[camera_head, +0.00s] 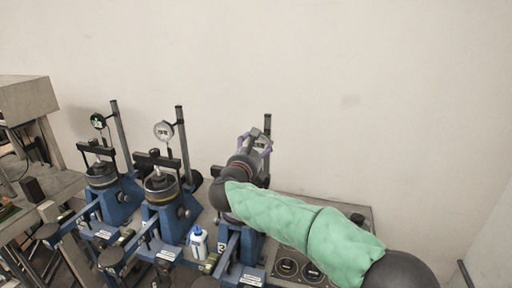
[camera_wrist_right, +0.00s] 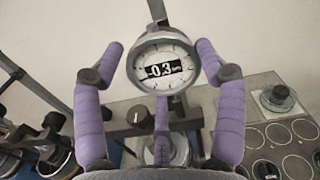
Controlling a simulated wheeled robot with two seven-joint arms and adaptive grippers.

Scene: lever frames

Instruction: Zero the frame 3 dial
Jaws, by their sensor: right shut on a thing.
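The frame 3 dial (camera_wrist_right: 163,68) is a round gauge with a pale ring. Its dark window appears to read -0.3, with small unit letters after it. My right gripper (camera_head: 256,141) is at this dial on frame 3 (camera_head: 232,255), the blue lever frame marked 3. In the head view the gripper and my green-sleeved arm hide most of the dial and the upper frame. My left gripper is out of view.
A white and blue bottle (camera_head: 198,243) stands between frames. A grey plate with round weights (camera_head: 288,267) lies at the right. The wall behind is bare.

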